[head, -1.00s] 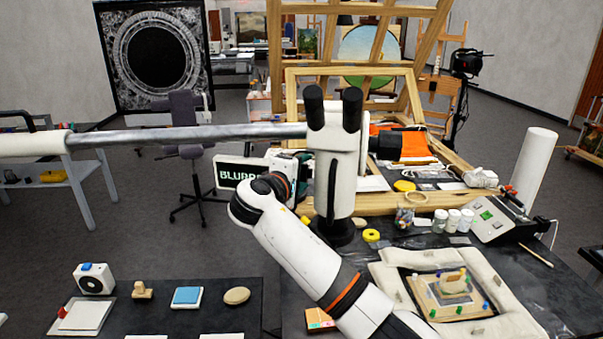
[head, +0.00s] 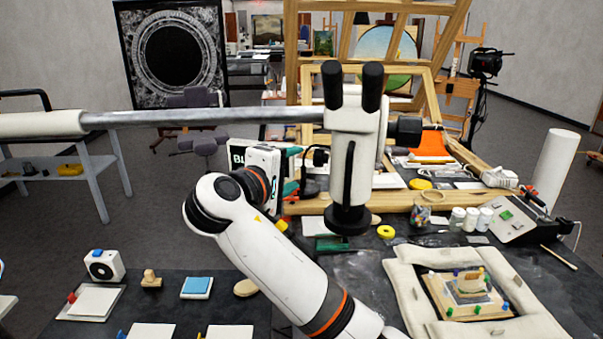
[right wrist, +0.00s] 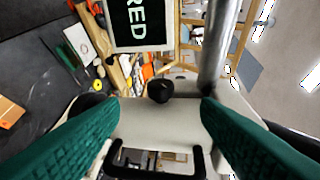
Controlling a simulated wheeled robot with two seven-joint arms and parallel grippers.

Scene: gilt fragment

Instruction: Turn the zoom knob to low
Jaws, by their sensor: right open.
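The white stereo microscope (head: 356,125) with two black eyepieces hangs on a metal boom. A black knob (head: 405,130) sticks out from its right side. In the right wrist view a small black knob (right wrist: 160,90) shows on the white microscope body, between my fingertips in the picture; whether they touch it I cannot tell. I see no zoom markings. My right gripper (head: 302,172) is open and empty, its green fingers pointing right towards the microscope's left side. In the right wrist view the open fingers (right wrist: 160,106) spread at both sides. My left gripper is not in view.
The metal boom (head: 205,118) crosses above my right gripper. A black sign reading "RED" (right wrist: 138,22) shows in the right wrist view. A padded frame with a fragment (head: 470,292) lies at right. Jars (head: 470,219) and a wooden easel (head: 300,75) stand behind.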

